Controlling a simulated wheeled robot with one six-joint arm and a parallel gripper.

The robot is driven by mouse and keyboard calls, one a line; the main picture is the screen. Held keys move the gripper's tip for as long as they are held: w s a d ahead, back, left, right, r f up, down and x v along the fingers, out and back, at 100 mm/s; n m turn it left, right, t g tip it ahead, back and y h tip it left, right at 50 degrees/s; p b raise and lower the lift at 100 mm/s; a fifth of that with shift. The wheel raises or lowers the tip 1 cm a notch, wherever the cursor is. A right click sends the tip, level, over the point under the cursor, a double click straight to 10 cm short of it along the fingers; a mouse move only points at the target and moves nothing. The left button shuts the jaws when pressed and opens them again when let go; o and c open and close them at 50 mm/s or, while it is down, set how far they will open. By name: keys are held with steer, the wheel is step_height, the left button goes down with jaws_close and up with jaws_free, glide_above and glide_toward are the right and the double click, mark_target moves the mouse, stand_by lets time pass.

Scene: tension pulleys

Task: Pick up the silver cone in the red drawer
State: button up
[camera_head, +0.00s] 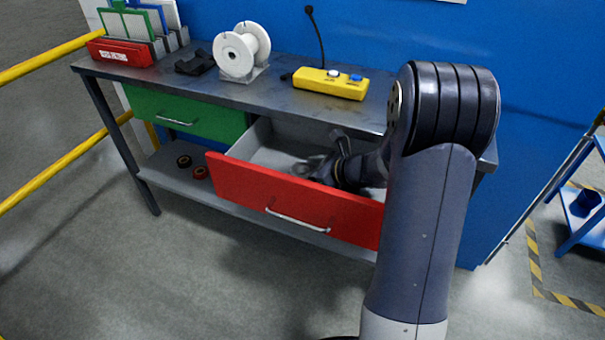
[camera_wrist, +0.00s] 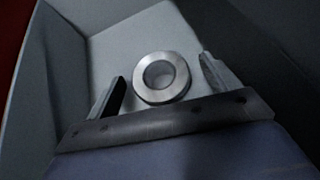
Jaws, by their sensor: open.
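The red drawer (camera_head: 250,188) is pulled open under the workbench, with a grey inside. The silver cone (camera_wrist: 162,77) shows in the wrist view as a round metal ring with a hollow middle, on the drawer's grey floor. My gripper (camera_wrist: 163,82) is open, with one finger on each side of the cone. Gaps show between the cone and both fingers. In the head view my gripper (camera_head: 312,167) reaches down into the drawer, and the cone cannot be made out clearly there beside it.
The workbench top (camera_head: 150,75) overhangs the drawer's back. On it stand a white spool (camera_head: 236,55), a yellow control box (camera_head: 330,83) and a red file holder (camera_head: 120,52). A shut green drawer (camera_head: 185,114) is on the left. Drawer walls (camera_wrist: 50,70) surround my gripper.

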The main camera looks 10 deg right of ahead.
steer(key=shift+c, duration=0.4)
steer(key=c, duration=1.1)
steer(key=shift+o, duration=0.2)
